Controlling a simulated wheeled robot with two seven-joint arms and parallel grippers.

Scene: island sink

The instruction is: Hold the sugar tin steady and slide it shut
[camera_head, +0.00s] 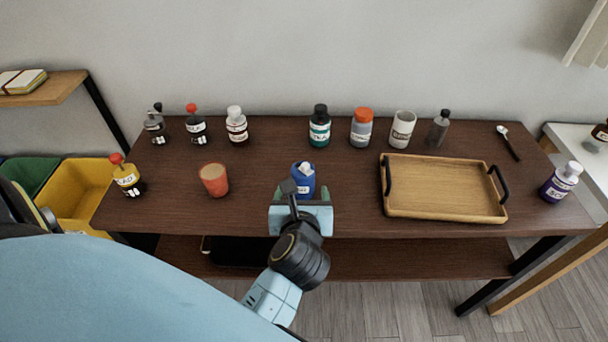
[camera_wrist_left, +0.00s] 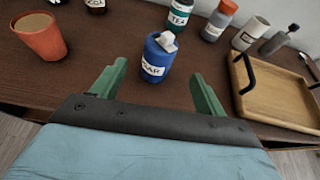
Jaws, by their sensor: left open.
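The sugar tin is a small blue container (camera_head: 306,184) with a white label, standing upright near the front edge of the table. In the left wrist view the tin (camera_wrist_left: 155,59) shows part of its label, ending in "AR". A pale grey piece (camera_wrist_left: 166,41) sits on its top; I cannot tell how far open the tin is. My left gripper (camera_head: 301,194) is open just in front of the tin. In the left wrist view the green fingers (camera_wrist_left: 157,78) are spread wide, with the tin beyond and between their tips, apparently untouched. My right gripper is not in view.
An orange cup (camera_head: 214,180) stands left of the tin, and a wooden tray (camera_head: 440,190) with black handles lies to the right. Several bottles, including a green tea bottle (camera_head: 320,130), line the back. The table between cup and tin is clear.

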